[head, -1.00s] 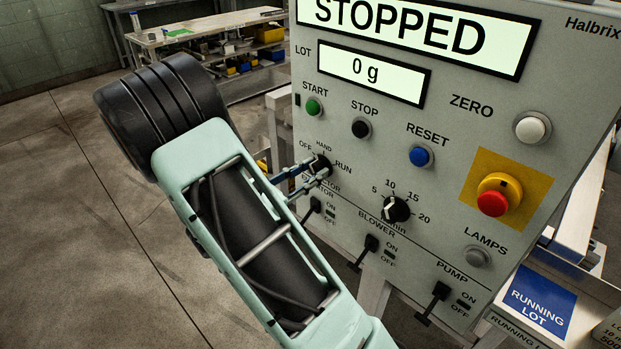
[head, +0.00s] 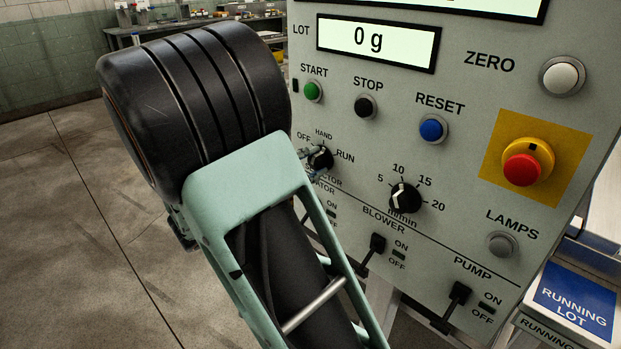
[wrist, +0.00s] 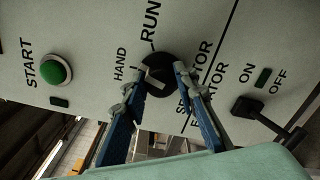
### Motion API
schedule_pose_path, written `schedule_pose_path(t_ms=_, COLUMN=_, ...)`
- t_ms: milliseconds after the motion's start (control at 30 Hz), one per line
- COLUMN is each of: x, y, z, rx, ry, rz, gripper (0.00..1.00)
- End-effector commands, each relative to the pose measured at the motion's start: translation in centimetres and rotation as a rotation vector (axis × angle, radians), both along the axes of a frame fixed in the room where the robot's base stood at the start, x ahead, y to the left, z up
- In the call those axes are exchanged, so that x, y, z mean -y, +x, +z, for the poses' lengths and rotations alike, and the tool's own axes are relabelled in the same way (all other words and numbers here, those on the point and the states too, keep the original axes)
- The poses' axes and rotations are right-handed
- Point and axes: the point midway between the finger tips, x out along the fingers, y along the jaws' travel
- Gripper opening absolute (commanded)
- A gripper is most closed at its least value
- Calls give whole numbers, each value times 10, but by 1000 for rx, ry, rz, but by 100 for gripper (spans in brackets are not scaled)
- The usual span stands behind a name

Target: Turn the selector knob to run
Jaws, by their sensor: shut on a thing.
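The selector knob (head: 321,158) is a round black knob on the grey control panel, with OFF, HAND and RUN labels around it. In the wrist view the knob (wrist: 158,70) lies between my two blue fingers, whose grey tips close on its sides. My gripper (wrist: 160,82) is shut on the knob. RUN is above the knob in the wrist view and HAND is to its left. A pale mark shows on the knob's face, but I cannot tell surely which label it points to. In the head view my arm hides most of my gripper (head: 312,160).
Start (head: 313,91), stop (head: 365,106) and reset (head: 433,128) buttons are above the knob. A dial (head: 404,197) is to its right. The blower switch (head: 374,248) is below, and a red emergency button (head: 521,169) is farther right. Open floor lies left.

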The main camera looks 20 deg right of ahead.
Motion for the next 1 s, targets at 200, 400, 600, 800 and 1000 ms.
schedule_pose_path(t_ms=200, x=0, y=0, z=-9, rx=198, ry=73, rz=0, gripper=2)
schedule_pose_path(t_ms=400, x=0, y=-1, z=-10, rx=375, ry=137, rz=-1, gripper=2)
schedule_pose_path(t_ms=600, x=0, y=-1, z=-10, rx=527, ry=194, rz=0, gripper=2)
schedule_pose_path(t_ms=800, x=0, y=-1, z=-8, rx=642, ry=234, rz=-2, gripper=2)
schedule_pose_path(t_ms=1000, x=0, y=-1, z=-7, rx=710, ry=259, rz=-2, gripper=2)
